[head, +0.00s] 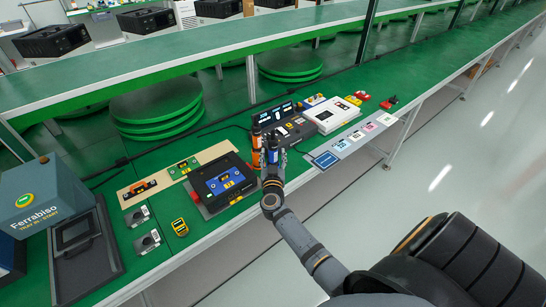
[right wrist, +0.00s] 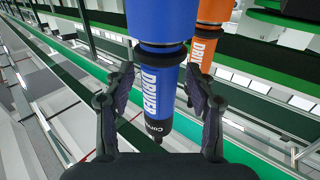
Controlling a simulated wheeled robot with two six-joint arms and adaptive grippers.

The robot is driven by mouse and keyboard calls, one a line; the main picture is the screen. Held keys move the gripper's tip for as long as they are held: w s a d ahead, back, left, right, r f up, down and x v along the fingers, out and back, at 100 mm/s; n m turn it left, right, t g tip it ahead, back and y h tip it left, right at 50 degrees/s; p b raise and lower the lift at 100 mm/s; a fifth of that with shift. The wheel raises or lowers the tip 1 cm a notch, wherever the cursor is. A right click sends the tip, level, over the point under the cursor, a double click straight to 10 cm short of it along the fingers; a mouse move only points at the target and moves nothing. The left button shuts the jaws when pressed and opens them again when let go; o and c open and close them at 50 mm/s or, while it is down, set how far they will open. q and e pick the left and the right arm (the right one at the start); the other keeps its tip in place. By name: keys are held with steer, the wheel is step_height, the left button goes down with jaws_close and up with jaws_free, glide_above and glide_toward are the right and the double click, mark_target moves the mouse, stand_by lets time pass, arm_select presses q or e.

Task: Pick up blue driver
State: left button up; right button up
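The blue driver (right wrist: 160,90) fills the middle of the right wrist view, with white "DRIVER" lettering on its side and a dark narrow end below. In the head view the blue driver (head: 273,156) shows only as a small patch at my right gripper (head: 272,167). In the right wrist view my right gripper (right wrist: 160,88) has one finger on each side of the blue driver. The fingers are spread, with a narrow gap at the left; contact at the right is unclear. My left gripper is not in view.
An orange driver (right wrist: 209,35) hangs close beside the blue one; it also shows in the head view (head: 256,150). A black tray with a blue panel (head: 222,184) lies left of the gripper. A dark "JOB" display (head: 272,115) and a white device (head: 331,115) stand behind.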

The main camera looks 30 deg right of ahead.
jaws_close()
